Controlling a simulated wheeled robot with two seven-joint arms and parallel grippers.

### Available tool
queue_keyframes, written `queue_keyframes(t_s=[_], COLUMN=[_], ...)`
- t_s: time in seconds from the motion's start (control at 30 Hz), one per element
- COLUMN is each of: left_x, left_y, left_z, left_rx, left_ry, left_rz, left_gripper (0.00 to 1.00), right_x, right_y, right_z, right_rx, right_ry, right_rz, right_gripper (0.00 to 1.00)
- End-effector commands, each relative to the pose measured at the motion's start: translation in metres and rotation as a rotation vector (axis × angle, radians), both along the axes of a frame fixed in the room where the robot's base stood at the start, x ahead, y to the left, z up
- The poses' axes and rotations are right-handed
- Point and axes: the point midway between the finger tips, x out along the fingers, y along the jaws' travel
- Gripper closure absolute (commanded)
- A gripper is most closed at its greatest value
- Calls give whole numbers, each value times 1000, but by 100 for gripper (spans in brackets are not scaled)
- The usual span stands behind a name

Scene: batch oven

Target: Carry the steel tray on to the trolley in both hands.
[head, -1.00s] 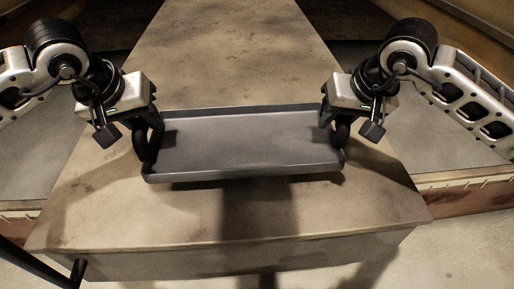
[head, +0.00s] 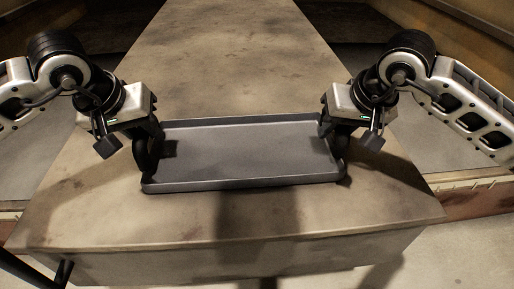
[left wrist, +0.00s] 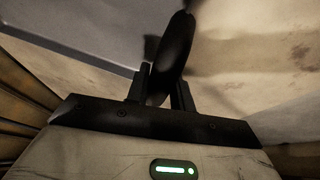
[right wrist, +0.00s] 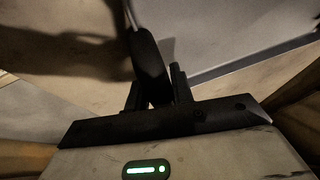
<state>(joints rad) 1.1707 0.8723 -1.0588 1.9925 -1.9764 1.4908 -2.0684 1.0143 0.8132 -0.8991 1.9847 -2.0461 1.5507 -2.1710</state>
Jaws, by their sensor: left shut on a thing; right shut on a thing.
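The steel tray (head: 245,155) is a shallow grey rectangle with a low rim, level and empty, in the middle of the head view. My left gripper (head: 150,148) is shut on the black handle at the tray's left end. The left wrist view shows that handle (left wrist: 172,55) between the fingers. My right gripper (head: 333,150) is shut on the black handle at the right end, which also shows in the right wrist view (right wrist: 147,62). The tray is over a long stained beige surface (head: 240,60); a shadow lies below it. I cannot tell how high it is held.
The surface's near edge (head: 230,250) runs across the bottom of the head view, with bare room before and behind the tray. Lower grey areas lie to both sides, with a ledge (head: 475,195) at right. A dark bar (head: 35,275) shows at bottom left.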

Motion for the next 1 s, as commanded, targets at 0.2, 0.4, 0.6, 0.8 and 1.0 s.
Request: queue_keyframes(t_s=[0.2,0.4,0.6,0.8,1.0], left_x=[0,0,-7,-24,-38], left_y=[1,0,4,11,18], left_z=[-2,-1,19,58,91], left_rx=[1,1,0,1,1], left_ry=[0,-1,-5,-7,-5], left_rz=[1,1,2,0,1], left_gripper=[55,55,55,55,55], right_x=[0,0,0,0,0], right_y=[0,0,0,0,0], right_z=[-2,-2,-2,-2,-2], right_rx=[-1,-1,0,0,0], right_ry=[-1,0,0,0,0], right_rz=[-1,0,0,0,0], right_gripper=[55,55,55,55,55])
